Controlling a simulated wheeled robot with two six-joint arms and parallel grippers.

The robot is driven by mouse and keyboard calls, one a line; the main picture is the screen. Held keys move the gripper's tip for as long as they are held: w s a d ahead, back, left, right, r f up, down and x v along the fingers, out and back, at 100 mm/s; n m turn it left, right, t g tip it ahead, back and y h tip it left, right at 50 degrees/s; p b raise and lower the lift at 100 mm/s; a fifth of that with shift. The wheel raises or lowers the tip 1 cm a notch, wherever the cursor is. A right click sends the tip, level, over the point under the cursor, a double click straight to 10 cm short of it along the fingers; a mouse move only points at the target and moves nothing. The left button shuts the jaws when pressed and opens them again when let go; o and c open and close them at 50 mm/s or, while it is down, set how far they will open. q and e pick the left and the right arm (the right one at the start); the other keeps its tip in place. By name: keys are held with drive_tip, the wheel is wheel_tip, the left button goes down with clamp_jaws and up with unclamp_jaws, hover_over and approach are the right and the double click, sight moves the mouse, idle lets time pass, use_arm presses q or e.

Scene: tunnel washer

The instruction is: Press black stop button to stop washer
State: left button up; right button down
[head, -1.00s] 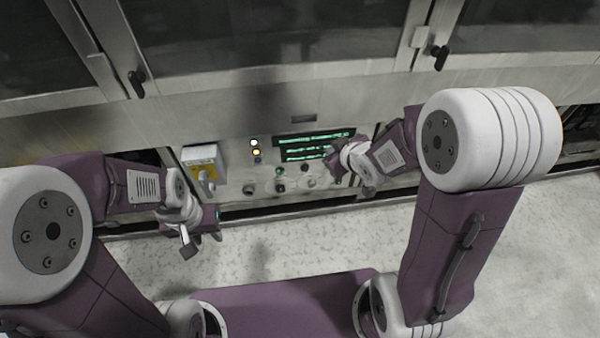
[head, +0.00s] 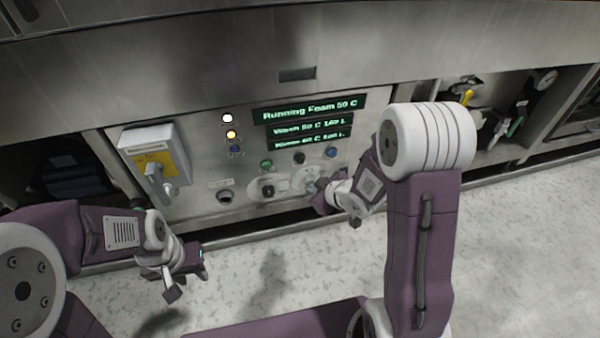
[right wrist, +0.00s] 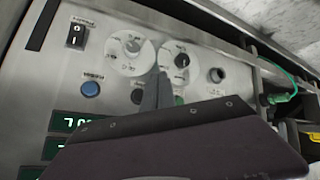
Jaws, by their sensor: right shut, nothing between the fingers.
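The black stop button (head: 299,158) is on the washer's control panel, between a green button (head: 266,164) and a blue button (head: 331,152). In the right wrist view, the black button (right wrist: 137,96) sits just left of my right gripper's fingers (right wrist: 157,90). That gripper is shut and empty, its fingers in front of the panel between the black and green buttons in this view. In the head view my right gripper (head: 314,186) is below the black button, near a round dial; contact cannot be told.
Two dials (right wrist: 130,50) (right wrist: 180,60) lie beside the buttons. A yellow-labelled switch box (head: 155,152) juts out at left. An open bay (head: 490,115) with pipes and hoses is at right. The floor in front is clear.

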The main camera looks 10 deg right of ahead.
sight(300, 160)
idle(0.3)
drive_tip(key=w+p, duration=0.3)
drive_tip(key=w, duration=0.5)
drive_tip(key=shift+w+a, duration=0.15)
drive_tip(key=shift+w, duration=0.25)
idle(1.7)
drive_tip(key=shift+w+p, duration=0.45)
drive_tip(key=shift+p, duration=0.15)
